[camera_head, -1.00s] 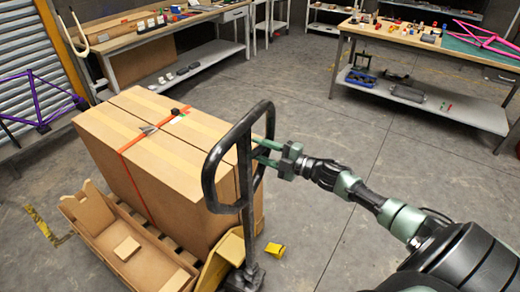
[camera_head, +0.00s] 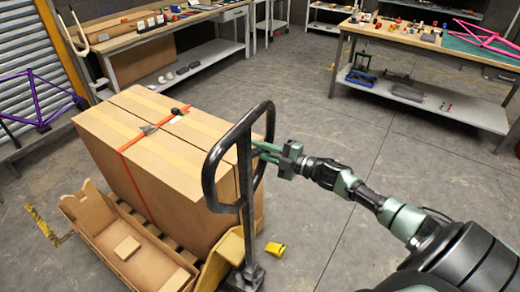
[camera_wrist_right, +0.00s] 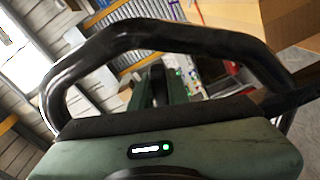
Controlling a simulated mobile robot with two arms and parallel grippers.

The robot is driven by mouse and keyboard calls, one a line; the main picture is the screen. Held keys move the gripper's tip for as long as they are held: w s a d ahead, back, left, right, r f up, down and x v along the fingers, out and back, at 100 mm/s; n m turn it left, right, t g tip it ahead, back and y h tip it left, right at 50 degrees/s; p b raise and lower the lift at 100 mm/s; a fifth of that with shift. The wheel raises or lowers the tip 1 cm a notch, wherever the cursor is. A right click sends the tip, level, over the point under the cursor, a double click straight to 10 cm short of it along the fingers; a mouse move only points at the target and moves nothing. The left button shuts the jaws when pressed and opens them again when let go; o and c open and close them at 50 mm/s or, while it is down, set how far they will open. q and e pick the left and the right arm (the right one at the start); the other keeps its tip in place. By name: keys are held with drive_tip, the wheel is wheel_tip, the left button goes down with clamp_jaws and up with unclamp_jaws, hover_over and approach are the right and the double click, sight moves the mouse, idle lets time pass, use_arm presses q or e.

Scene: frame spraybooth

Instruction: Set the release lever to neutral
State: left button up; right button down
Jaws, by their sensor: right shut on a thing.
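The pallet jack's black handle loop (camera_head: 212,178) stands upright in front of the large carton. My right gripper (camera_head: 258,149) comes in from the right, with its green fingers reaching to the inside of the loop. It is shut on a small dark part there, which looks like the release lever; the fingers mostly hide it, so its setting cannot be told. In the right wrist view the loop (camera_wrist_right: 180,37) arches around the green finger, and a dark piece (camera_wrist_right: 158,88) shows at the finger. My left gripper is not in view.
A strapped carton (camera_head: 165,150) sits on a pallet behind the handle, with an open cardboard tray (camera_head: 125,245) beside it. A small yellow object (camera_head: 275,249) lies on the floor. Workbenches (camera_head: 430,45) stand at the back.

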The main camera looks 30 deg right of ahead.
idle(0.7)
drive_tip(key=shift+d+r+n+b, duration=0.15)
drive_tip(key=shift+r+n+b, duration=0.15)
drive_tip(key=shift+n+b, duration=0.45)
drive_tip(key=shift+r+n, duration=0.4)
drive_tip(key=shift+n, duration=0.35)
drive_tip(key=shift+r+n, duration=0.45)
drive_tip(key=shift+n, duration=0.05)
drive_tip(key=c, duration=1.4)
unclamp_jaws()
drive_tip(key=shift+o, duration=0.2)
